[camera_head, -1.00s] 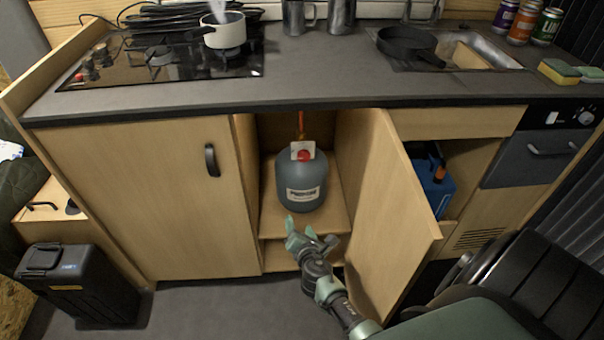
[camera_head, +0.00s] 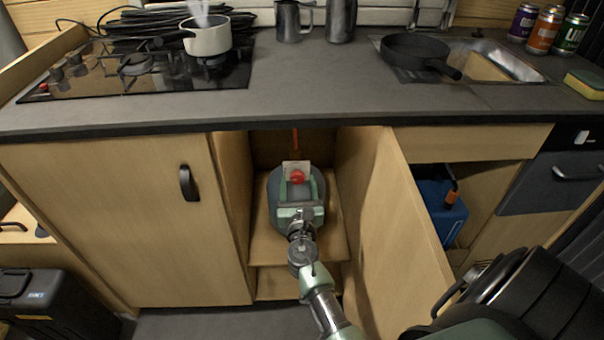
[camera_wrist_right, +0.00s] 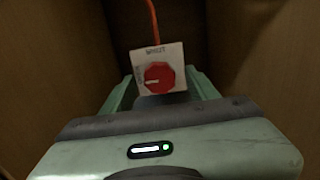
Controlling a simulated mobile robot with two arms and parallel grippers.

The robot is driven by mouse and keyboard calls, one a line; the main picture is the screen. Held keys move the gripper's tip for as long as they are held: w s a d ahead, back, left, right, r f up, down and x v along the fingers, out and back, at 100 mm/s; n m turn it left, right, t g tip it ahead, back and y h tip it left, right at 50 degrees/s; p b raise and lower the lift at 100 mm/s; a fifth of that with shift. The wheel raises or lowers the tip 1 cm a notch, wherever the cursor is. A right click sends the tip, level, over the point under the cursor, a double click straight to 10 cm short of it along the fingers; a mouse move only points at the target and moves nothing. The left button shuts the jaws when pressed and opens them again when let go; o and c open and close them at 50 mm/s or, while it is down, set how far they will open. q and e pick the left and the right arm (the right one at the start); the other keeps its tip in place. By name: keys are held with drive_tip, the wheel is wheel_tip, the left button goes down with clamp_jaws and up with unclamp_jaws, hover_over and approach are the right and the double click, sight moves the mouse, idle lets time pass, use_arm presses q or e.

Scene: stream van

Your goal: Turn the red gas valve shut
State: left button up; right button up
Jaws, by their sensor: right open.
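The red gas valve (camera_head: 297,176) is a round red knob on a pale label plate (camera_head: 296,168), on top of the grey gas bottle (camera_head: 277,190) inside the open cupboard. In the right wrist view the red knob (camera_wrist_right: 159,76) shows a white pointer mark on its left side, in front of the labelled plate (camera_wrist_right: 172,52). My right gripper (camera_head: 298,184) is open in the cupboard, in front of the bottle. Its green fingers (camera_wrist_right: 160,92) lie on either side below the knob. I see no contact with the knob. My left gripper is not in view.
The open cupboard door (camera_head: 394,225) stands close on the right of my arm. A closed cupboard door (camera_head: 125,220) is on the left. The worktop (camera_head: 300,95) overhangs above. An orange hose (camera_head: 295,140) rises behind the valve. A blue container (camera_head: 441,212) sits further right.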

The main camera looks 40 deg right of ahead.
drive_tip(key=shift+w+d, duration=0.15)
drive_tip(key=shift+w, duration=0.15)
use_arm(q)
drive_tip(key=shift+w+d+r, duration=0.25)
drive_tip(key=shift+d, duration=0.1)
use_arm(e)
drive_tip(key=shift+c, duration=0.3)
clamp_jaws()
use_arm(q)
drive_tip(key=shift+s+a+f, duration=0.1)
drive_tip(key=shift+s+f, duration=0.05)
